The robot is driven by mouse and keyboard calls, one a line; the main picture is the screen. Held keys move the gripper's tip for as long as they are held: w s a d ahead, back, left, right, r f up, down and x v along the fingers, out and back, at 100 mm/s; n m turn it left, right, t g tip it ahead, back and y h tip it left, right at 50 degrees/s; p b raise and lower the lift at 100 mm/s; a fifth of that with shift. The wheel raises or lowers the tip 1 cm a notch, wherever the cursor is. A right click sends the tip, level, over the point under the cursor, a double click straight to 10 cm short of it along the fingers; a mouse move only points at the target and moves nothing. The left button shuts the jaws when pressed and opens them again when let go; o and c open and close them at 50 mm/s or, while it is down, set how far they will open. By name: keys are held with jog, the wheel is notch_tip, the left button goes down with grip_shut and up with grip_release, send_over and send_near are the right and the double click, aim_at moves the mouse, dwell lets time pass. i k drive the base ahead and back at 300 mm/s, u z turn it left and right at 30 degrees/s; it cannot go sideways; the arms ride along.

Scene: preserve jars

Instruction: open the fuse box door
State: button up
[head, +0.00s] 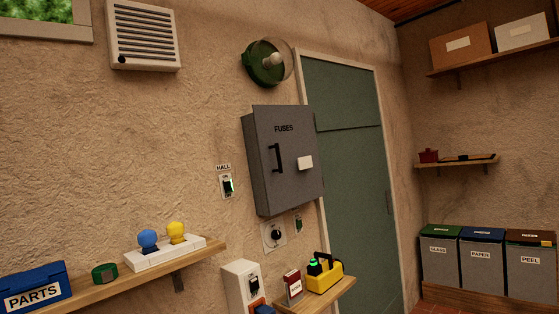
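The fuse box (256,182) is a grey metal box on the wall near the middle of the head view. Its door (296,190) carries the label "FUSES" and looks shut. A dark vertical bar handle (279,158) sits on the left part of the door. The inside of the box is hidden. My gripper does not show in this view.
A small shelf (338,295) below the box holds a yellow device (324,279) and a red box (293,287). A "HALL" switch (227,185) is left of the box. A green door (357,200) stands behind it. Air before the box looks clear.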

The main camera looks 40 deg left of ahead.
aim_at(286, 137)
jog(key=u, duration=0.2)
jog(key=i, duration=1.3)
jog(key=u, duration=0.3)
jog(key=i, duration=0.9)
jog(key=u, duration=0.15)
